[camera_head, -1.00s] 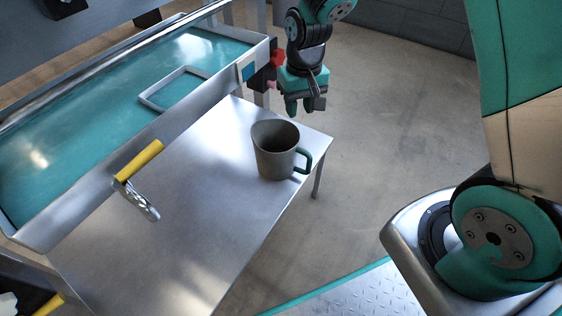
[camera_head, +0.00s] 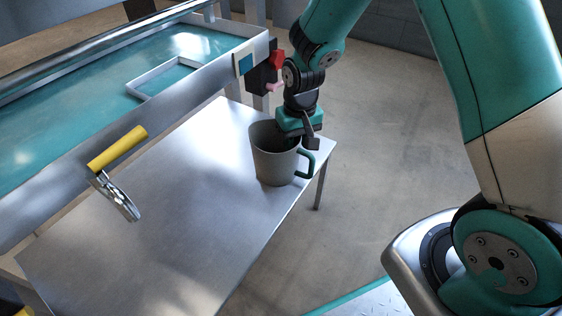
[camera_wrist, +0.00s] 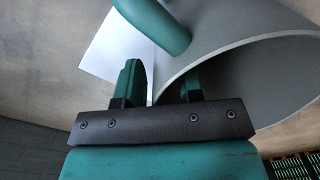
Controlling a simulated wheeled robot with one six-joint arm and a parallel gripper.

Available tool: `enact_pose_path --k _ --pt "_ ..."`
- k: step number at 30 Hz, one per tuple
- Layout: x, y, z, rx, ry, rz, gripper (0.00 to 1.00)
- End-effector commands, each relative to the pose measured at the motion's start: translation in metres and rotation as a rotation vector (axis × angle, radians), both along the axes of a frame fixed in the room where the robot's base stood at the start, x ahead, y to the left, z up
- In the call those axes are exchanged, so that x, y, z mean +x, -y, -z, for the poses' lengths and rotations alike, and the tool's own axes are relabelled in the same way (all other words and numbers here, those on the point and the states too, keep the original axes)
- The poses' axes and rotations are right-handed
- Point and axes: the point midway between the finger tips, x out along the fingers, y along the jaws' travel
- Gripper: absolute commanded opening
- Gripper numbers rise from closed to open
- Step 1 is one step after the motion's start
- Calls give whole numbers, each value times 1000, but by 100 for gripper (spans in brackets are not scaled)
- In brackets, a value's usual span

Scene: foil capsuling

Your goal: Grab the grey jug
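The grey jug (camera_head: 272,165) stands upright on the metal table, near its right edge, with its teal handle (camera_head: 307,164) facing right. My gripper (camera_head: 297,138) is at the jug's rim on the far right side, pointing down, and its fingertips are partly hidden there. In the wrist view my gripper (camera_wrist: 160,85) is open, with a gap between its fingers. The jug's rim (camera_wrist: 235,45) runs between them: one finger is over the inside, the other outside. I cannot tell whether either touches the wall. The handle (camera_wrist: 158,22) shows just beyond the fingers.
The metal table (camera_head: 180,205) is otherwise bare. A trough with a teal bed (camera_head: 90,115) runs along its far left side, with a yellow-handled clamp (camera_head: 117,148) on its wall. A red knob (camera_head: 277,59) sits near the trough's right end. Open floor lies right of the table.

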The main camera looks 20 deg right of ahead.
Motion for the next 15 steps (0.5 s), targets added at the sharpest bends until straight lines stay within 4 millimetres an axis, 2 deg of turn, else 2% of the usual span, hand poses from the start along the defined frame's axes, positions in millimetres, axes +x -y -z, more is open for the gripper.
enact_pose_path --k 2,6,7,15 --pt "0 0 -1 0 1 0 34" --pt "0 0 -1 0 1 0 4" --pt "0 0 -1 0 1 0 0" --pt "0 0 -2 0 1 0 0"
